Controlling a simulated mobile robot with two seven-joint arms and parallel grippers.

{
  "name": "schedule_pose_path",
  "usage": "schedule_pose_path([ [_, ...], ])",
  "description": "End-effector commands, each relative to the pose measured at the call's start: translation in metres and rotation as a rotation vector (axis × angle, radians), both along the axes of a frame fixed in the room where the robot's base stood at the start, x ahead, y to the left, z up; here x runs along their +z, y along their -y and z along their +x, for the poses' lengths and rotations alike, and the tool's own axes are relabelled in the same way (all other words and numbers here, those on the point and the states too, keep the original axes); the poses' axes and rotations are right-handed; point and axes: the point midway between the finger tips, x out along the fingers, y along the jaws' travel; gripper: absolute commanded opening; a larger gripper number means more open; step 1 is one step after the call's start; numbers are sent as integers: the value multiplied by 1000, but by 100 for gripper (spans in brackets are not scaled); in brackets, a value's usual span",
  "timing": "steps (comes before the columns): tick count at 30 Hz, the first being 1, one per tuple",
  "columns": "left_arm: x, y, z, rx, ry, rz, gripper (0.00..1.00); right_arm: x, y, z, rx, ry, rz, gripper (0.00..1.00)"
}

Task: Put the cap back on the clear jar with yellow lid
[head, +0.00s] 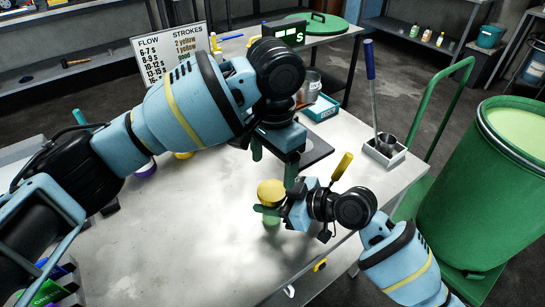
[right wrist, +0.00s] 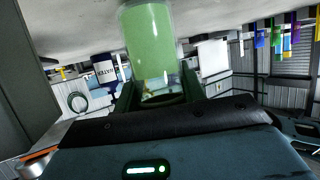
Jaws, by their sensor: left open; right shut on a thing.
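The clear jar (head: 272,219) with green contents is upright at the table's front, with its yellow lid (head: 271,191) at its top. I cannot tell whether the lid is fully seated. My right gripper (head: 268,210) is shut on the jar just below the lid. The jar (right wrist: 150,42) also shows between the right fingers (right wrist: 158,95) in the right wrist view, where its green contents fill the part farther from them. My left gripper (head: 273,166) is open, its fingers pointing down, just above and behind the lid; it looks empty.
A flow and strokes sign (head: 172,50) and a blue tray (head: 320,108) stand at the back. A grey holder (head: 383,152) with a blue-handled tool is at the right edge. A large green drum (head: 490,200) stands beyond it. The table's left middle (head: 180,230) is clear.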

Motion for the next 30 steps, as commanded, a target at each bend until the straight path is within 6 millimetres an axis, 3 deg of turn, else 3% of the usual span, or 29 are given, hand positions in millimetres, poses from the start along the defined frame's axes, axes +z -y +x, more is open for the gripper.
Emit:
schedule_pose_path([
  [30,7,0,1,1601,24,-10,75,0,0,0,0,0,1,0],
])
